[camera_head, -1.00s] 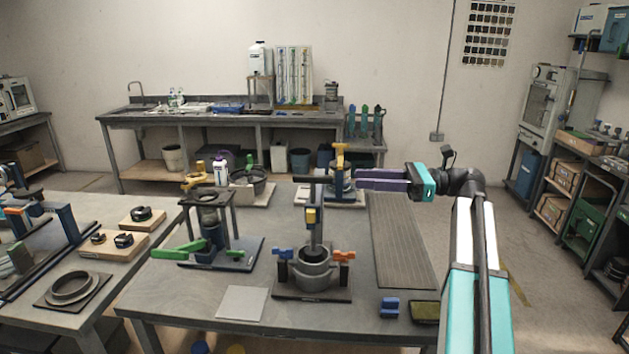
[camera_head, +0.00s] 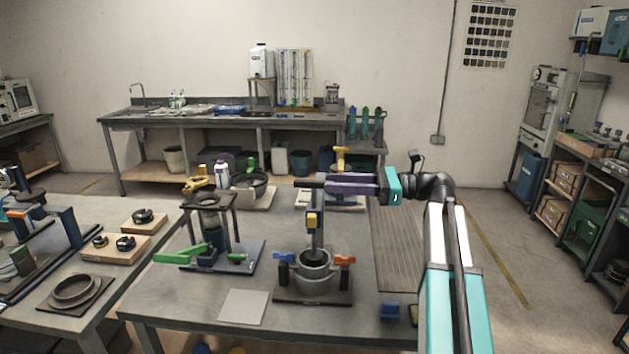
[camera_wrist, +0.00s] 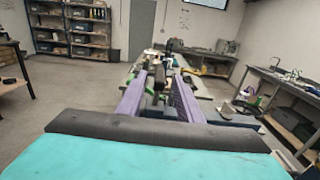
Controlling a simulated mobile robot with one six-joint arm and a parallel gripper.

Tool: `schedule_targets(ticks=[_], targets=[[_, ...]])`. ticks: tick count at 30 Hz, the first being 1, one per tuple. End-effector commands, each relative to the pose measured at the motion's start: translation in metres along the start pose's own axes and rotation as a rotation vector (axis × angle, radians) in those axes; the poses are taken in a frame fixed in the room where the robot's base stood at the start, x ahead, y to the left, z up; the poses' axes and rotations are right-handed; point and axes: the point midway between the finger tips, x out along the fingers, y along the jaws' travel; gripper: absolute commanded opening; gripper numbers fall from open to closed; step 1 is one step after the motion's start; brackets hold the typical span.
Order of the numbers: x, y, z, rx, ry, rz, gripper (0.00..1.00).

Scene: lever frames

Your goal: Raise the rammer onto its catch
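The rammer is an upright grey shaft (camera_head: 318,238) with a dark crossbar handle (camera_head: 309,185) on top and a yellow block (camera_head: 312,219), possibly the catch, on its upper part. Its lower end goes down into a grey round mould (camera_head: 314,274), which hides its foot. My gripper (camera_head: 328,184) reaches in from the right at handle height, its purple fingers by the bar's right end. In the wrist view the fingers (camera_wrist: 158,90) stand apart, with a dark bar (camera_wrist: 158,83) between them. I cannot tell if either finger touches it.
A blue lever (camera_head: 284,258) and an orange lever (camera_head: 345,260) flank the mould. A stand with a green handle (camera_head: 180,254) is to the left. A yellow-topped device (camera_head: 341,160) stands behind my gripper. A flat pale plate (camera_head: 243,306) lies front left.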

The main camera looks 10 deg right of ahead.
Motion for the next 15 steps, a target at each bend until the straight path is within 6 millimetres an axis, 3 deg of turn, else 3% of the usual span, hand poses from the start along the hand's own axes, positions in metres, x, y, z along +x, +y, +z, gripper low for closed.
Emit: schedule_targets(ticks=[9, 15], targets=[[0.043, 0.001, 0.001, 0.001, 0.0, 0.001, 0.33], [0.057, 0.0, 0.0, 0.001, 0.0, 0.0, 0.33]])
